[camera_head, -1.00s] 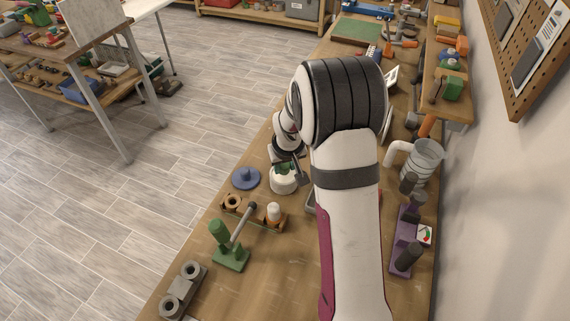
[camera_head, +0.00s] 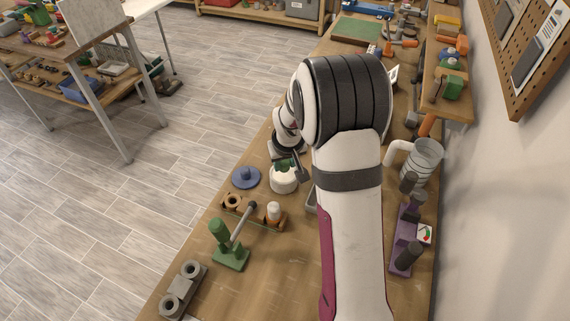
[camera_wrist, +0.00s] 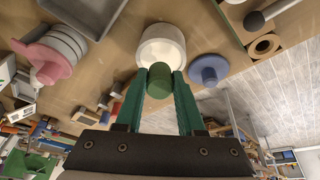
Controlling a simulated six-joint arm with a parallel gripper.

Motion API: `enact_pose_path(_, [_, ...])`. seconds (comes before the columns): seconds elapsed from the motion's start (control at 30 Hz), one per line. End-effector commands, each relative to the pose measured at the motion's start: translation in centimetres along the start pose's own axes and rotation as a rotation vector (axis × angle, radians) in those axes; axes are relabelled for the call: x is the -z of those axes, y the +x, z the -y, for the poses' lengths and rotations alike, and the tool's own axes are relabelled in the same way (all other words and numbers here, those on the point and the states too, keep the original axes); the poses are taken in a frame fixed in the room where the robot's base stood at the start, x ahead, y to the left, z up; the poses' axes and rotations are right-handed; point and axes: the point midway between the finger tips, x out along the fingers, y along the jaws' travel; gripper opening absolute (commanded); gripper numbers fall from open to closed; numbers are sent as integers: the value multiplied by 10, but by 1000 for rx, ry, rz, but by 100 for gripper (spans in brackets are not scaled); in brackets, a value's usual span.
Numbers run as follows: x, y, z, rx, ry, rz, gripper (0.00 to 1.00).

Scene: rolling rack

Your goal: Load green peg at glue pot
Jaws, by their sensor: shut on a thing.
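The green peg (camera_wrist: 159,80) is a short cylinder. My gripper (camera_wrist: 160,83) is shut on it, with one green finger on each side. The white glue pot (camera_wrist: 162,45) is just beyond the peg in the wrist view, and the peg overlaps its near rim. In the head view the white pot (camera_head: 283,180) stands on the bench, with green of the fingers or peg right above its top. I cannot tell whether the peg touches the pot or is over its opening. My arm hides part of the bench there.
A blue knobbed disc (camera_head: 246,177) lies left of the pot. A wooden holder (camera_head: 236,206), a green stand with a lever (camera_head: 229,254) and a grey two-ring block (camera_head: 183,289) are nearer. A white jug (camera_head: 424,160) and a purple fixture (camera_head: 406,240) stand to the right.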

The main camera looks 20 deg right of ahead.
Motion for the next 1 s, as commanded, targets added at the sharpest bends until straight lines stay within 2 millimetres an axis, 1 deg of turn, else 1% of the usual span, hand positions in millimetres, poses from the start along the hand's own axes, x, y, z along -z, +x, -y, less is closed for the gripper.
enact_pose_path(0.1, [6,-13,-1,0,-1,-4,0])
enact_pose_path(0.5, [20,-53,-3,0,0,-4,0])
enact_pose_path(0.63, [21,-56,-3,0,-1,-4,0])
enact_pose_path(1.0, [21,-56,-3,0,-1,-3,0])
